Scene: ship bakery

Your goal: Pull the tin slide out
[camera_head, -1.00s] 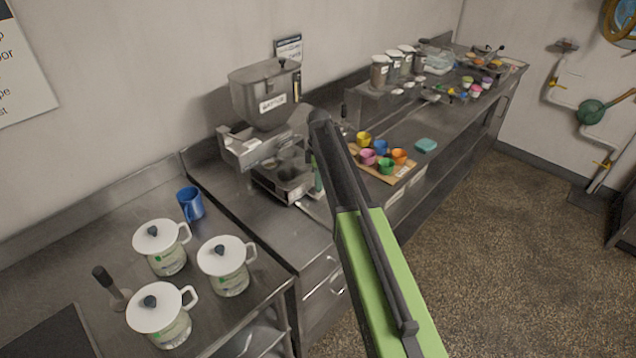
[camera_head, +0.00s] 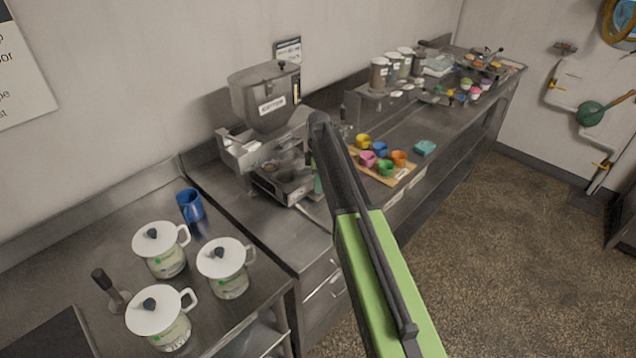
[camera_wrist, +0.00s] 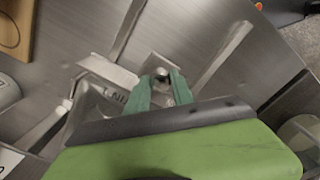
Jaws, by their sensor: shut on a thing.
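The tin slide (camera_head: 286,184) is a grey metal tray with raised walls, low under the hopper machine on the steel counter. In the wrist view, a round metal knob (camera_wrist: 161,76) on a small plate sits between the green fingertips of my gripper (camera_wrist: 163,88), which is shut on it. Part of the metal tin slide (camera_wrist: 92,98) shows beside the fingers, with lettering I cannot read fully. In the head view, my gripper (camera_head: 318,184) is at the front right of the slide, mostly hidden behind my arm.
The labelled hopper (camera_head: 268,100) stands above the slide. Coloured cups on a wooden board (camera_head: 392,178) stand to the right, with a teal item (camera_head: 425,147) beyond. A blue mug (camera_head: 190,205) and white lidded jugs (camera_head: 226,268) stand at left. Counter in front of the slide is bare.

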